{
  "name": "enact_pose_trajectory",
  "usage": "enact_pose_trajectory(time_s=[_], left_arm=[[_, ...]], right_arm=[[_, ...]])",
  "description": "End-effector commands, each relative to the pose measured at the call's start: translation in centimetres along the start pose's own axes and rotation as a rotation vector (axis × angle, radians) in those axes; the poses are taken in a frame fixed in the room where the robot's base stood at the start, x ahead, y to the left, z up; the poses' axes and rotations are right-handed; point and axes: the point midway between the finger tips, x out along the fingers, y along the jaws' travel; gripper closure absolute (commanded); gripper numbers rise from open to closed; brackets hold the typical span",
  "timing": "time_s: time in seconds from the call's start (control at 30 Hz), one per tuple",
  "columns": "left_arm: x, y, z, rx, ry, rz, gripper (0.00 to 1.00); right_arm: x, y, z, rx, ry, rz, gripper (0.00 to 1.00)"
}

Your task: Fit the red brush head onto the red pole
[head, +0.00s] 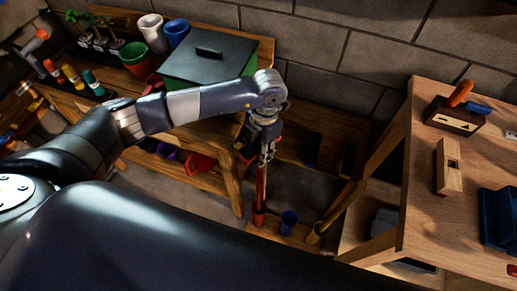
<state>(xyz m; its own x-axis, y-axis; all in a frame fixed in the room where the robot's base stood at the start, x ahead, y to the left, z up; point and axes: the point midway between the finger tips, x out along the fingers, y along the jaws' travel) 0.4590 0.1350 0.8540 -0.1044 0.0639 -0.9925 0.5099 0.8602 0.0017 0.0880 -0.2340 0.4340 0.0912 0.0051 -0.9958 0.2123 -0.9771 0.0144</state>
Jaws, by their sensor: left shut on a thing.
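My left gripper (266,152) points down in the middle of the head view and is shut. A dark, partly red piece, seemingly the red brush head (243,149), shows at its fingers, mostly hidden by the gripper and in shadow. The red pole (261,187) runs upright directly below the fingers, its foot at a red holder (258,219) near the floor. The fingers hide the pole's top end, so I cannot tell whether the head and pole touch. My right gripper is not in view.
A blue cup-like holder (288,222) and a yellow one (315,235) stand right of the red holder, with a yellow pole (343,205) slanting up. A wooden workbench (424,220) is at right. A green box (190,68) and pots sit on the left bench.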

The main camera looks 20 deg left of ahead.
Motion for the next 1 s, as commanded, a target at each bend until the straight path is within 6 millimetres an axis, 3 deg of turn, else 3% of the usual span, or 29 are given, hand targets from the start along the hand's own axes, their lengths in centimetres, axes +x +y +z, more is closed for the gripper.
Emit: enact_pose_trajectory(time_s=[0.77, 0.8, 0.9, 1.0], left_arm=[[1.6, 0.0, 0.2, 0.0, 0.0, 0.0, 0.88], [1.6, 0.0, 0.2, 0.0, 0.0, 0.0, 0.6], [1.6, 0.0, 0.2, 0.0, 0.0, 0.0, 0.38], [1.6, 0.0, 0.2, 0.0, 0.0, 0.0, 0.38]], right_arm=[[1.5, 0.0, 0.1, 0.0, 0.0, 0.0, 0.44], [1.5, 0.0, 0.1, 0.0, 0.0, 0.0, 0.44], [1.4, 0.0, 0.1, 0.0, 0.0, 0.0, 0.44], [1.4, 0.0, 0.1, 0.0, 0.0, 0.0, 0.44]])
